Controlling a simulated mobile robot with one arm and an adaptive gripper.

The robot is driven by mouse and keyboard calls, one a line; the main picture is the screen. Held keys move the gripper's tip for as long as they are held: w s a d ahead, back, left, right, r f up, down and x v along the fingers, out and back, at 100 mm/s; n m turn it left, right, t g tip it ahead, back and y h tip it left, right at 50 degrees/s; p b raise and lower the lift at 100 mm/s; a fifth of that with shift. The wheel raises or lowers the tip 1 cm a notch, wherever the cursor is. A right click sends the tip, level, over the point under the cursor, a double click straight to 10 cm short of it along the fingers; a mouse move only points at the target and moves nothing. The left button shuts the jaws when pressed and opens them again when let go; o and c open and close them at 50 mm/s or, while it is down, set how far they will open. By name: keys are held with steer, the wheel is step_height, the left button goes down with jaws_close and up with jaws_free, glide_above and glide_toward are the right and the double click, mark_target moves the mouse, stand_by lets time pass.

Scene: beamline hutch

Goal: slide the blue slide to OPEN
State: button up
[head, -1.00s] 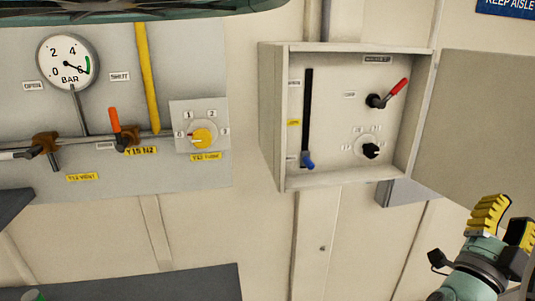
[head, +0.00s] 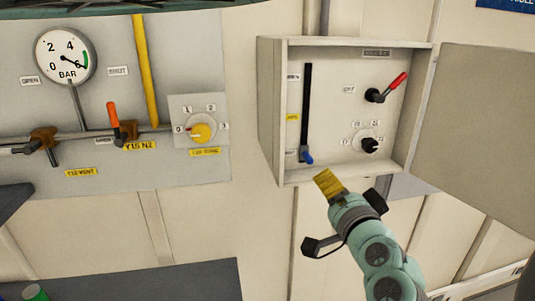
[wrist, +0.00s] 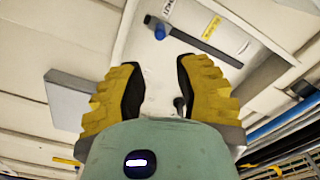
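The blue slide (head: 307,158) sits at the bottom end of a black vertical slot (head: 307,100) on the left of an open wall cabinet's panel. Small labels stand beside the slot, too small to read here. My gripper (head: 327,182) is just below the cabinet's bottom edge, below and right of the blue slide, and apart from it. In the wrist view my gripper (wrist: 156,75) has its two yellow fingers spread with nothing between them. The blue slide (wrist: 160,32) shows there ahead of the gap, at one end of the dark slot (wrist: 210,50).
The cabinet (head: 268,110) has a raised rim and its door (head: 485,130) hangs open to the right. A red-handled switch (head: 385,90) and a black rotary knob (head: 369,145) sit right of the slot. A gauge and valve panel (head: 100,100) is at left.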

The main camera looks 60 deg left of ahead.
mark_target(306, 152)
steer(key=p+x, duration=0.2)
steer(key=x, duration=1)
steer(key=shift+w+a+r, duration=0.15)
steer(key=shift+a, duration=0.05)
steer(key=shift+p+x, duration=0.3)
steer(key=shift+x, duration=0.65)
steer(key=shift+o, duration=0.4)
jaws_close()
